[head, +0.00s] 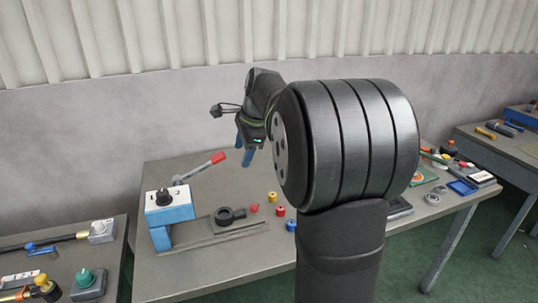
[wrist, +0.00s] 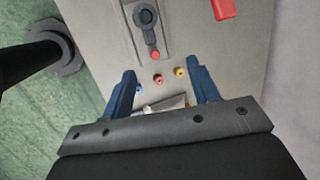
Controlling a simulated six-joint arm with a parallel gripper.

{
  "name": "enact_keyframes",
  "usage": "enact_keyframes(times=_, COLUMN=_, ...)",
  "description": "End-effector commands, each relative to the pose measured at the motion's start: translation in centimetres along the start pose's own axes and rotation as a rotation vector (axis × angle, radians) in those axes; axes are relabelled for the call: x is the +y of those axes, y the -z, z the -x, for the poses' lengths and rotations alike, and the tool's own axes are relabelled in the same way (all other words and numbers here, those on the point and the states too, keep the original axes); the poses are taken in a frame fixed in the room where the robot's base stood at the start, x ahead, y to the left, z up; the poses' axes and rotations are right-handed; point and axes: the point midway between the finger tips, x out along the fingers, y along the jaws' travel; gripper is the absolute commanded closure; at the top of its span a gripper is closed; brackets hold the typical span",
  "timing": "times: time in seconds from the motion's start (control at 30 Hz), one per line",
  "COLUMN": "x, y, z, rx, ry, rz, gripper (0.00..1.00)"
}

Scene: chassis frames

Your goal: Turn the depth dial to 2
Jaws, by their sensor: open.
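A black dial (head: 163,196) sits on the white face of a blue block (head: 171,214) at the left end of the table; I take it as the depth dial. Its pointer and marks are too small to read. A lever with a red grip (head: 218,158) rises from behind the block; a red piece, probably this grip, is at the top of the wrist view (wrist: 224,8). My gripper (head: 243,150) is up and to the right of the dial, apart from it, with blue fingers. In the wrist view my gripper (wrist: 162,78) is open and empty. The dial is not seen there.
A black ring clamp (head: 229,215) lies on the rail right of the block. Small red (head: 280,211), yellow (head: 272,197) and blue (head: 291,225) pieces stand nearby. A teal knob on a grey box (head: 88,280) is on the left table. My arm hides the table's middle.

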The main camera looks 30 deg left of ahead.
Motion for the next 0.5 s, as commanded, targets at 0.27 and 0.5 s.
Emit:
enact_keyframes(times=0.27, x=1.0, y=5.1, z=-0.6, rx=-0.002, ry=0.001, rz=-0.005, gripper=0.45)
enact_keyframes(times=0.5, x=1.6, y=7.2, z=-0.8, rx=-0.004, ry=0.004, rz=-0.004, gripper=0.45)
